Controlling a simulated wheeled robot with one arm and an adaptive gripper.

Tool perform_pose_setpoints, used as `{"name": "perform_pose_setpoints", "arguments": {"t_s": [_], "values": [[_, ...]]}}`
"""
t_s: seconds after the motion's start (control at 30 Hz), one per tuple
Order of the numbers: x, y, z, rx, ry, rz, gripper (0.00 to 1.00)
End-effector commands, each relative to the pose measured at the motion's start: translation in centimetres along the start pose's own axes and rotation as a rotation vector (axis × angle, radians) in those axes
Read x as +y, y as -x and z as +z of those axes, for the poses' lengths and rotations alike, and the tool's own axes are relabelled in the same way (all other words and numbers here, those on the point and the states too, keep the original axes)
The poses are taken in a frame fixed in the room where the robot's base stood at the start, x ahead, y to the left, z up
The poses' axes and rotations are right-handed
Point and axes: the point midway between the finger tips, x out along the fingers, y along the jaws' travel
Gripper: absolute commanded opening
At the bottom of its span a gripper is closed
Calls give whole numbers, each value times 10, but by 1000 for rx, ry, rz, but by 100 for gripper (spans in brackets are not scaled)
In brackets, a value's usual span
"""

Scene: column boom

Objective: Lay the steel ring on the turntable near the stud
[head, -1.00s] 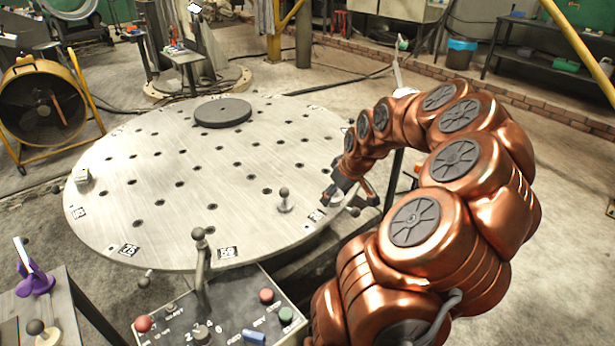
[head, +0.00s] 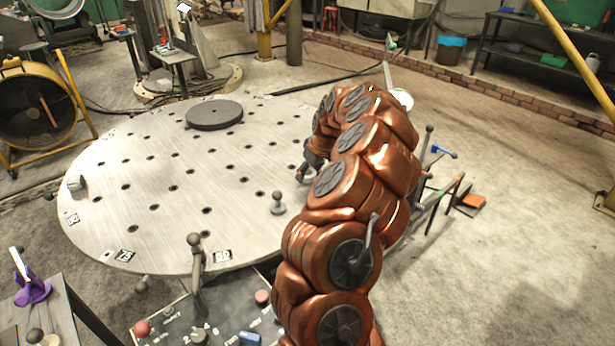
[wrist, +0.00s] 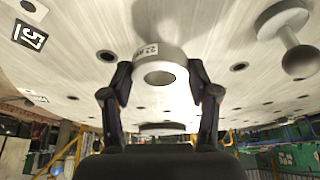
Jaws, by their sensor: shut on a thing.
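The steel ring (wrist: 174,61) is a short pale metal collar with a small printed label, held between the fingertips of my gripper (wrist: 160,85) in the wrist view. The plate surface lies just beyond it; I cannot tell whether the ring touches it. In the head view, my gripper (head: 304,173) is over the right part of the turntable (head: 150,215), mostly behind my arm, and the ring is hidden. The stud (head: 278,203), a ball-topped post, stands on the turntable a little nearer the camera than my gripper. It also shows at upper right in the wrist view (wrist: 298,52).
A dark disc (head: 214,114) lies on the far part of the turntable. A control box (head: 215,315) with a lever (head: 196,255) stands at the near edge. The plate between the disc and the stud is clear apart from holes.

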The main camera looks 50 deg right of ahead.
Motion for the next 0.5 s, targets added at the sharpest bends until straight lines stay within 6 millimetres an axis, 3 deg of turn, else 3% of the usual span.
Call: {"name": "perform_pose_setpoints", "arguments": {"t_s": [0.23, 0.5], "values": [[6, -5, -13, 2, 2, 2, 10], [5, -23, -5, -2, 1, 0, 10]]}}
